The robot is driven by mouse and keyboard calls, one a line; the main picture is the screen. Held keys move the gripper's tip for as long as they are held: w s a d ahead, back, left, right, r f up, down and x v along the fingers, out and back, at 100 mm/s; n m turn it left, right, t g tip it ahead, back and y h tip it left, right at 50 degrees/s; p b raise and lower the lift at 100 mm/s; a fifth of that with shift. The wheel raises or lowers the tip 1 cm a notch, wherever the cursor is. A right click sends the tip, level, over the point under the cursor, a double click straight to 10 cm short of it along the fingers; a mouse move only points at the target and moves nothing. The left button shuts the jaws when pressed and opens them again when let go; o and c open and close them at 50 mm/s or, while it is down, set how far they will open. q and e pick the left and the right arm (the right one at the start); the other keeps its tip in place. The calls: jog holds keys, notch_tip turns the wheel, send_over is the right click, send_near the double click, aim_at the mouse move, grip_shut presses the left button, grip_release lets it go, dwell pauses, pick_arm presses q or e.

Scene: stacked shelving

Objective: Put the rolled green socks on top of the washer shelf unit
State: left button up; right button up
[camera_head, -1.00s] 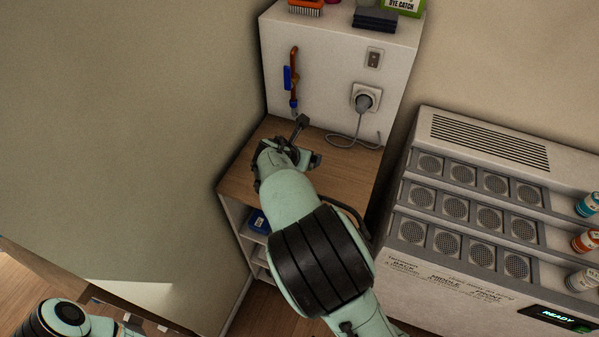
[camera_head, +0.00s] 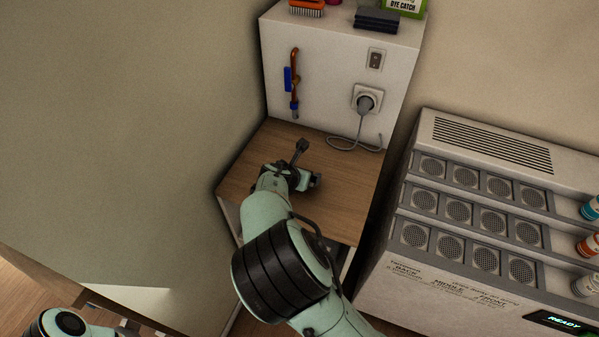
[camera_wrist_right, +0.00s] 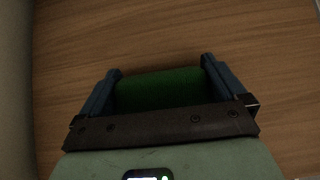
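The rolled green socks (camera_wrist_right: 160,88) show in the right wrist view as a dark green roll between my right gripper's two blue fingers (camera_wrist_right: 160,85), which touch both its ends. In the head view my right gripper (camera_head: 292,176) is over the wooden top (camera_head: 342,190) of the white shelf unit, pointing down, and hides the socks. The wrist view shows bare wood grain around the socks; whether they touch it I cannot tell. Part of my left arm (camera_head: 65,322) shows at the bottom left; its gripper is out of the picture.
A white back panel (camera_head: 325,75) rises behind the wood, with a pipe (camera_head: 294,85), a plug (camera_head: 365,101) and a cord. A brush (camera_head: 307,8) and dark folded cloths (camera_head: 377,20) lie on its top. A wall stands left; a machine with round grilles (camera_head: 470,215) stands right.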

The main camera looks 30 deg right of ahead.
jog(key=shift+r, duration=0.1)
jog(key=shift+s+a+r, duration=0.1)
jog(key=shift+a+r, duration=0.05)
jog(key=shift+r, duration=0.1)
pick_arm(q)
jog(key=shift+w+r+p, duration=0.55)
jog(key=shift+r+p, duration=0.1)
jog(key=shift+r, duration=0.25)
pick_arm(e)
jog(key=v, duration=1.1)
jog(key=shift+s+a, duration=0.15)
jog(key=shift+s, duration=0.1)
jog(key=shift+r, duration=0.1)
